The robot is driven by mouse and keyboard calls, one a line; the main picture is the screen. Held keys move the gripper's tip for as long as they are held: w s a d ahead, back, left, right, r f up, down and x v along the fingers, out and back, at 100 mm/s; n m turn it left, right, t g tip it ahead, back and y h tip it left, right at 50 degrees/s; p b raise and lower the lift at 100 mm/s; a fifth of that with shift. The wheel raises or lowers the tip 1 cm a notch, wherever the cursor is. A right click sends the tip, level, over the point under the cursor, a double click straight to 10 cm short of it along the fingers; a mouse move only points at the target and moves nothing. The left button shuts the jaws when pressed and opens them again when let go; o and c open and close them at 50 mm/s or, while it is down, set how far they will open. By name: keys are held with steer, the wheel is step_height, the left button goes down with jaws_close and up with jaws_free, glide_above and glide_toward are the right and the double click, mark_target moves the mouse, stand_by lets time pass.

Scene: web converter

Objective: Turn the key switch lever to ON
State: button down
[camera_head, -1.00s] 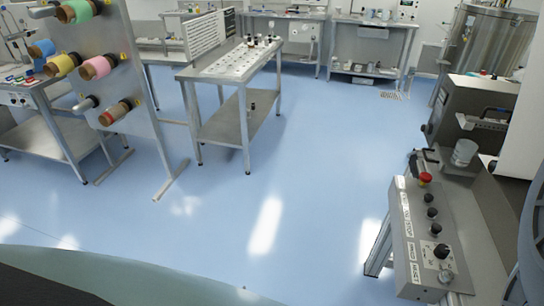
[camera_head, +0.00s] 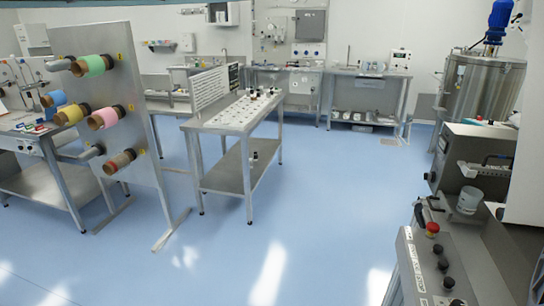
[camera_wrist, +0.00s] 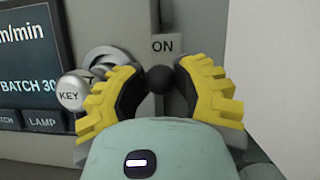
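In the wrist view, a black round knob (camera_wrist: 160,79), seemingly the end of the key switch lever, sits just below an ON label (camera_wrist: 163,45). My gripper (camera_wrist: 160,74) has its two yellow fingers drawn in on either side of the knob, with dark pads close against it. A silver ring (camera_wrist: 107,57) of the switch shows to the left, partly hidden behind the left finger. A silver rounded part and a KEY label (camera_wrist: 70,121) are left of that finger. The lever's shaft is hidden. The head view does not show my gripper.
A dark screen (camera_wrist: 35,55) with a LAMP button (camera_wrist: 43,121) is left of the switch. In the head view, a control box (camera_head: 425,270) with knobs and a red emergency button (camera_head: 432,228) stands at lower right. The blue floor (camera_head: 310,220) is clear in the middle.

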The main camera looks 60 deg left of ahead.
steer(key=r, duration=0.1)
steer(key=d+r+h, duration=0.1)
steer(key=r, duration=0.1)
steer(key=shift+r, duration=0.25)
steer(key=shift+w+r, duration=0.1)
steer(key=shift+r, duration=1.2)
steer(key=shift+a, duration=0.15)
